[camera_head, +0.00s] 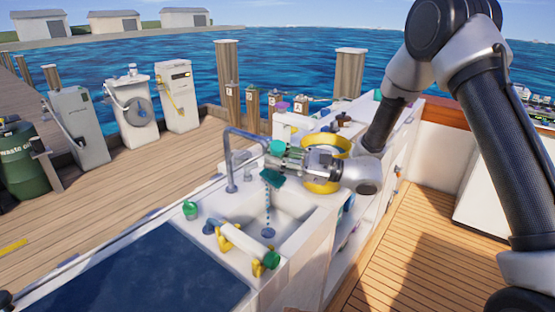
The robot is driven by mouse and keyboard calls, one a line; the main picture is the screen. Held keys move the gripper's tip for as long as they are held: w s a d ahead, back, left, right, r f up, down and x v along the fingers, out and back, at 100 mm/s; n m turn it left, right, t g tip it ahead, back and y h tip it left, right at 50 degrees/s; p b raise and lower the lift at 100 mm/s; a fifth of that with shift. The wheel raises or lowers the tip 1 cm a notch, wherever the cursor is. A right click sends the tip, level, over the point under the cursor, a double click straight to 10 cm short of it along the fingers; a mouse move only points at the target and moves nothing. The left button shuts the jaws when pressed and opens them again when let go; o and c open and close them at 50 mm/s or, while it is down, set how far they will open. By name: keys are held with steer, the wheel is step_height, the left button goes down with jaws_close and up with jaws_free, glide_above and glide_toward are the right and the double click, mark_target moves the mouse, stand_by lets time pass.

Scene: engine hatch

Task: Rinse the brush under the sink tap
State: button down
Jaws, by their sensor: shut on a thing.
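My gripper (287,155) is over the sink, just right of the tap's spout. It is shut on the brush, whose teal bristle head (272,179) hangs down over the basin; the jaws hide most of the handle. The grey tap (229,160) rises at the basin's left edge and arches right towards the brush. The spout's end is partly hidden near a green round part by the jaws. A thin, broken stream of water or drops (268,213) runs below the bristles to the bottom of the white sink (291,213).
A yellow round container (330,146) stands close behind my gripper. A green-topped item (190,209) sits left of the sink. The dark blue panel (150,270) is clear.

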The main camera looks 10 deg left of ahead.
steer(key=shift+d, duration=0.1)
stand_by(0.5)
steer(key=s+d, duration=0.4)
steer(key=d, duration=0.2)
steer(key=shift+d, duration=0.3)
steer(key=shift+s, duration=0.1)
stand_by(1.1)
steer(key=s+d+r, duration=0.2)
steer(key=d+r, duration=0.2)
steer(key=shift+s, duration=0.35)
steer(key=shift+d, duration=0.1)
stand_by(0.3)
